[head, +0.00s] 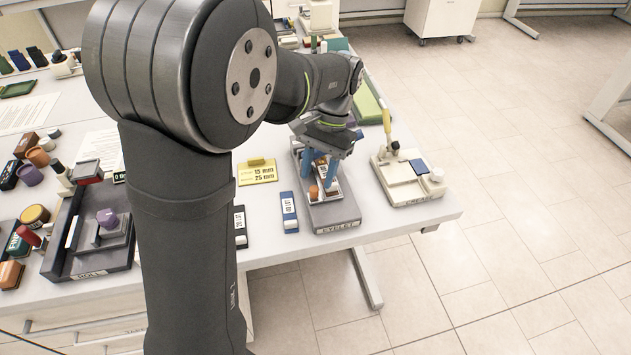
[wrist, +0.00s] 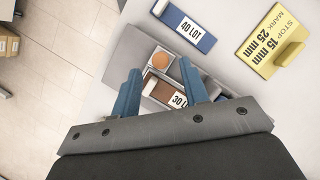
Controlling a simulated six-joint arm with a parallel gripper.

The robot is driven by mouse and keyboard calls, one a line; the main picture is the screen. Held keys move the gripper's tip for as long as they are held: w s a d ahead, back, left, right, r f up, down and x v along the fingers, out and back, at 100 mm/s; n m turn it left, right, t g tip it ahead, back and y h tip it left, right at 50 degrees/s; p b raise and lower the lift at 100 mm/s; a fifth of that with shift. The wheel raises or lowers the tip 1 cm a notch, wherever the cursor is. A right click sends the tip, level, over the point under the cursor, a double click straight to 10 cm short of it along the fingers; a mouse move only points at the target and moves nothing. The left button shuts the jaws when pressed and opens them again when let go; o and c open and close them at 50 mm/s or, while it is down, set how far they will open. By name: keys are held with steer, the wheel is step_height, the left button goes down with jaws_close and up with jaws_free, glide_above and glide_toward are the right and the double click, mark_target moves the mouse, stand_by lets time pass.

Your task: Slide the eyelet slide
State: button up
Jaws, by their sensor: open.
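The eyelet device (head: 336,217) is a grey base labelled EYELET near the table's front edge. It also shows in the wrist view (wrist: 127,53). In the wrist view a tray-like carriage on it holds a round orange piece (wrist: 160,61) and a brown and white block marked 30 LOT (wrist: 172,91). My gripper (wrist: 161,80) is open, its two blue fingers pointing down over the carriage, one on each side of the block. In the head view my gripper (head: 320,168) is above the device. I cannot tell whether the fingers touch anything.
A blue 40 LOT block (wrist: 184,24) and a yellow STOP MARK plate (wrist: 272,40) lie beside the device. A cream device with a yellow handle (head: 408,178) stands to the right in the head view. A dark ROLL tray (head: 90,266) is at left.

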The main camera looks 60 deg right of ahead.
mark_target(314, 188)
steer(key=shift+x, duration=1.5)
steer(key=shift+c, duration=0.2)
jaws_close()
steer(key=shift+s+a, duration=2.05)
steer(key=shift+o, duration=0.2)
jaws_free()
steer(key=shift+s+a, duration=0.1)
steer(key=shift+r, duration=0.1)
